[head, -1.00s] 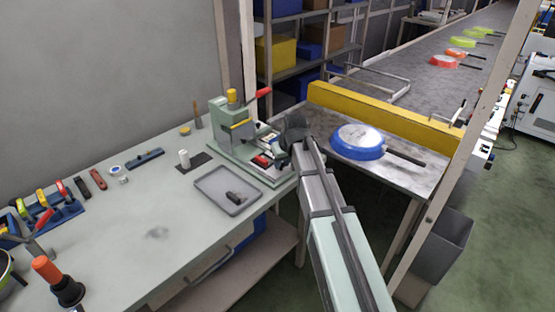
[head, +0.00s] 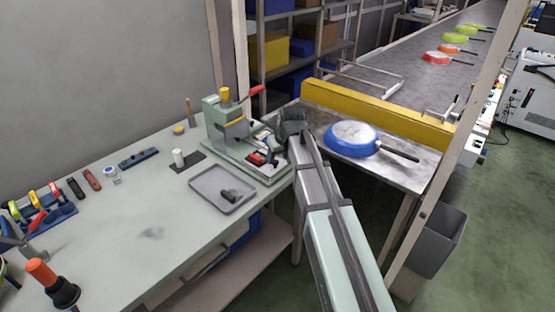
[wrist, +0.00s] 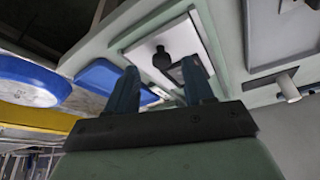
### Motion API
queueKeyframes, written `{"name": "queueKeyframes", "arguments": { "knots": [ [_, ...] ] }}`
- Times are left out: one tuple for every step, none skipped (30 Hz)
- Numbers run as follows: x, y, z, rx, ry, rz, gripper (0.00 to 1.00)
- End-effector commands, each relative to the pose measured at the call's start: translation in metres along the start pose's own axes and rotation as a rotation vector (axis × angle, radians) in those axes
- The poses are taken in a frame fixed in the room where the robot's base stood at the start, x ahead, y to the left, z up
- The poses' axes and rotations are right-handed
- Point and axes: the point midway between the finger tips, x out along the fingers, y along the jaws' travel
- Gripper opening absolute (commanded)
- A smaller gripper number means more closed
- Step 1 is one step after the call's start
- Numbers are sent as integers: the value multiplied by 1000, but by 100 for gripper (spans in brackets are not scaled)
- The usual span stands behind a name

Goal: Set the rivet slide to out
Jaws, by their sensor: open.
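The rivet press (head: 222,112) is a pale green bench machine with a yellow cap and a red-handled lever. Its base has a red and black part (head: 257,158) at the front, near my gripper. In the wrist view, a light plate with a black knob (wrist: 162,57) lies beyond my gripper (wrist: 160,82), whose two blue fingers are open and apart. The knob appears between the fingertips; I cannot tell whether they touch anything. A small dark block (wrist: 178,74) shows near the right finger. In the head view, my wrist partly hides the slide area, so its position is unclear.
A grey tray (head: 205,199) with a dark piece stands in front of the press. A blue pan (head: 352,136) lies on the conveyor end to the right, by a yellow rail (head: 385,115). A white cylinder (head: 179,158) stands left of the press. The bench's front middle is clear.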

Motion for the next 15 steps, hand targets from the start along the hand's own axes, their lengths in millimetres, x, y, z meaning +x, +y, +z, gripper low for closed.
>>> {"name": "queueKeyframes", "arguments": {
  "knots": [
    [-9, 0, 0, 0, 1, 0, 52],
    [-14, 0, 0, 0, 2, 0, 52],
    [-21, 0, 0, 0, 2, 1, 52],
    [-26, 0, 0, 0, 2, 1, 52],
    [-31, 0, 1, 0, 1, 1, 52],
    [-37, 0, 0, 0, 2, 1, 52],
    [-42, 0, 0, 0, 2, 1, 52],
    [-47, 0, 0, 0, 2, 1, 52],
    [-53, 0, 1, 0, 1, 1, 52],
    [-58, 0, 1, 0, 1, 1, 52],
    [-62, 0, 0, 0, 2, 1, 52],
    [-69, 0, 0, 0, 2, 1, 52],
    [-73, 0, 0, 0, 1, 1, 52],
    [-77, 0, 0, 0, 1, 1, 52],
    [-82, 0, 0, 0, 1, 1, 52]
  ]
}}
